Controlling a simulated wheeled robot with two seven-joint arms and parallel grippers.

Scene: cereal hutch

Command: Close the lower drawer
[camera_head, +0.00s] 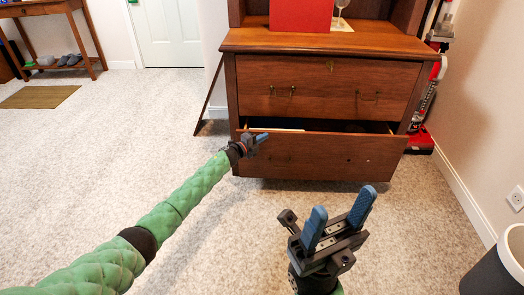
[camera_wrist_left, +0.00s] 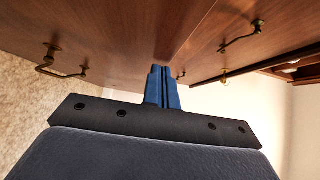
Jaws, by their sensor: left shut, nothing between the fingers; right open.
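The lower drawer (camera_head: 320,157) of the wooden hutch stands partly open, with a dark gap above its front panel in the head view. My left gripper (camera_head: 262,137) is shut and empty at the upper left of that drawer front. Its blue fingers (camera_wrist_left: 162,88) point toward brown wood in the left wrist view; I cannot tell whether they touch it. Brass handles show there on the left (camera_wrist_left: 62,62) and right (camera_wrist_left: 243,36). My right gripper (camera_head: 341,212) is open and empty, in front of and below the drawer in the head view.
The upper drawer (camera_head: 320,84) is shut, with two brass handles. A red box (camera_head: 300,15) stands on the hutch top. A red and grey upright appliance (camera_head: 425,100) stands right of the hutch. A bin (camera_head: 500,265) is at the lower right.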

